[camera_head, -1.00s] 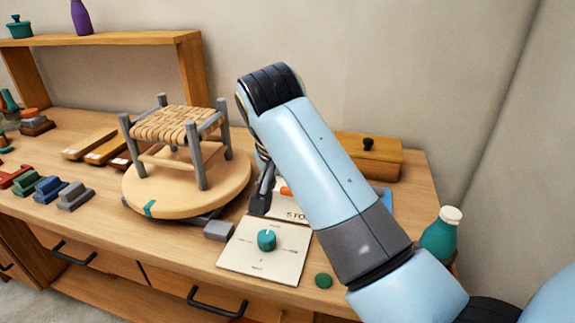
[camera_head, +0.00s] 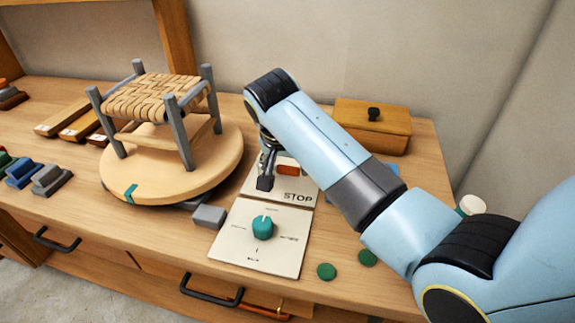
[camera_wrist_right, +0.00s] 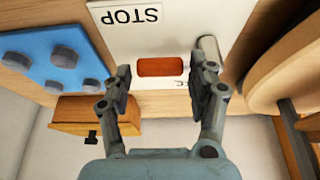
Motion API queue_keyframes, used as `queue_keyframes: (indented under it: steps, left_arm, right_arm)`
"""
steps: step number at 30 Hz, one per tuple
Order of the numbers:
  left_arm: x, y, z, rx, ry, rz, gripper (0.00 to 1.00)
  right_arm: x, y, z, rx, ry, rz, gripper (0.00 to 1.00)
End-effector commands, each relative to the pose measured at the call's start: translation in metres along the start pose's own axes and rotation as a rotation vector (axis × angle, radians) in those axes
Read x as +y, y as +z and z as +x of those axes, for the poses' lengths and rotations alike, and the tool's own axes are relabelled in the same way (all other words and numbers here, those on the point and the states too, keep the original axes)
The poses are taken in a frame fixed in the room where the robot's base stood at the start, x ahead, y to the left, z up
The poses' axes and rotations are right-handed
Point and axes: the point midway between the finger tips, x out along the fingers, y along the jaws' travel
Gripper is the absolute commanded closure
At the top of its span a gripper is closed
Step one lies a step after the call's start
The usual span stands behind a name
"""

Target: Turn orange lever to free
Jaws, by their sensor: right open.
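The orange lever (camera_head: 287,169) lies on a white panel marked STOP (camera_head: 306,190), right of the turntable. In the right wrist view the orange lever (camera_wrist_right: 160,66) shows as a short, wide orange bar between my fingertips. My right gripper (camera_head: 267,172) is over the panel, at the lever's left in the head view. In the wrist view my right gripper (camera_wrist_right: 163,75) is open, one finger on each side of the lever; I cannot tell whether either touches it. No "free" mark is readable. My left gripper is not in view.
A woven stool (camera_head: 160,98) stands on a round turntable (camera_head: 222,160) at the left. A white plate with a teal knob (camera_head: 263,228) lies in front. A grey block (camera_head: 208,217) is beside it. A wooden box (camera_head: 372,125) stands behind, and a blue studded block (camera_wrist_right: 50,58) is near.

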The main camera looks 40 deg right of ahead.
Motion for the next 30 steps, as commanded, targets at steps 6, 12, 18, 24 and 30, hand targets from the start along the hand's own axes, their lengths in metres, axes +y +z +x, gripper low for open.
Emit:
queue_keyframes:
  steps: [6,12,18,24,30]
  left_arm:
    - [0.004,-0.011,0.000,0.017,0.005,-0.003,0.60]
    - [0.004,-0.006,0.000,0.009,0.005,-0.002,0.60]
    - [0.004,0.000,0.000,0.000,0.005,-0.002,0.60]
    - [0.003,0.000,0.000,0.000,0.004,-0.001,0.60]
    - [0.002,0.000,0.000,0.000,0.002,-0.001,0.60]
  right_arm:
    - [0.000,0.000,0.009,0.000,-0.001,0.001,0.41]
    - [0.000,0.000,0.009,0.000,-0.001,0.001,0.44]
    - [0.000,0.000,0.009,0.000,-0.001,0.001,0.70]
    - [0.000,0.000,0.009,0.000,0.000,0.001,0.96]
    - [0.000,-0.001,0.009,0.000,-0.001,-0.001,1.00]
